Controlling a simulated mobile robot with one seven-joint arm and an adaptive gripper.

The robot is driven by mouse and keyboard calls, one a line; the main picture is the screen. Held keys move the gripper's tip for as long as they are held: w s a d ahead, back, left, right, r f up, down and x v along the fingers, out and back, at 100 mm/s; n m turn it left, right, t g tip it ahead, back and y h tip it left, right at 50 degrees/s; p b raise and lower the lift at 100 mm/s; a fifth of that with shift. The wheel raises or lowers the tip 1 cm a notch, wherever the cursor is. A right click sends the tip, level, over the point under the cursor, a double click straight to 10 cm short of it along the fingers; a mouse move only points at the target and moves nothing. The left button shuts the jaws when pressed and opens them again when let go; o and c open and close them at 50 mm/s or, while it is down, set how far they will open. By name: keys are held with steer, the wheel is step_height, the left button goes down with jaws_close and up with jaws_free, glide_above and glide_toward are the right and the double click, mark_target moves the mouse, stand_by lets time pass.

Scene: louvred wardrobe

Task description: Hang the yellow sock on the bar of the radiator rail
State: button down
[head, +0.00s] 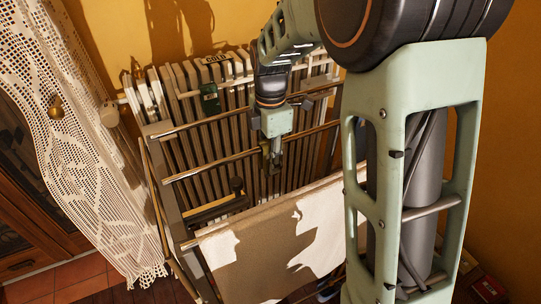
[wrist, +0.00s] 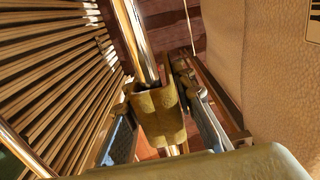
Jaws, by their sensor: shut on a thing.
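My gripper (head: 271,165) points down over the slatted rail in front of the radiator, in the middle of the head view. In the wrist view, my gripper (wrist: 165,125) is shut on the yellow sock (wrist: 158,112), which sits between the two dark fingers. A metal bar (wrist: 143,45) runs through the wrist view and passes behind or under the sock. The sock overlaps this bar and looks folded over it, but I cannot tell whether the bar carries it. In the head view the sock is small, shaded and hard to make out at the fingertips.
A beige cloth (head: 225,262) hangs over the front bars; it also fills the right of the wrist view (wrist: 268,70). The white ribbed radiator (head: 178,80) stands behind the rail. A green tag (head: 209,98) hangs near its top. A lace curtain (head: 95,170) is at the left.

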steer(key=shift+r, duration=0.15)
steer(key=shift+r+p, duration=4.8)
steer(key=shift+r, duration=1.45)
